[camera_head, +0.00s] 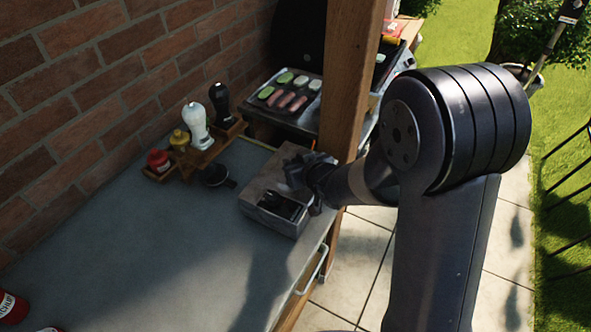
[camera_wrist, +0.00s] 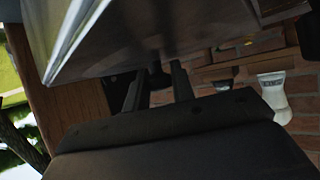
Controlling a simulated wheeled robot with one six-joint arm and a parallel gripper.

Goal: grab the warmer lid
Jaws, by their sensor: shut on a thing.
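The warmer (camera_head: 265,222) is a low grey metal box near the right edge of the grey counter, beside the wooden post. Its lid (camera_head: 268,178) appears as the grey top, partly hidden behind my gripper. My gripper (camera_head: 297,187) is at the top of the warmer. In the wrist view, the two dark fingers of my gripper (camera_wrist: 158,88) are on either side of a small dark knob (camera_wrist: 157,77) under the grey lid surface (camera_wrist: 150,40), and are shut on it.
A wooden rack (camera_head: 205,152) holds a white bottle (camera_head: 196,128), a black bottle (camera_head: 221,104), and yellow and red ones. A small dark round item (camera_head: 215,175) lies left of the warmer. The wooden post (camera_head: 347,80) stands close behind my gripper.

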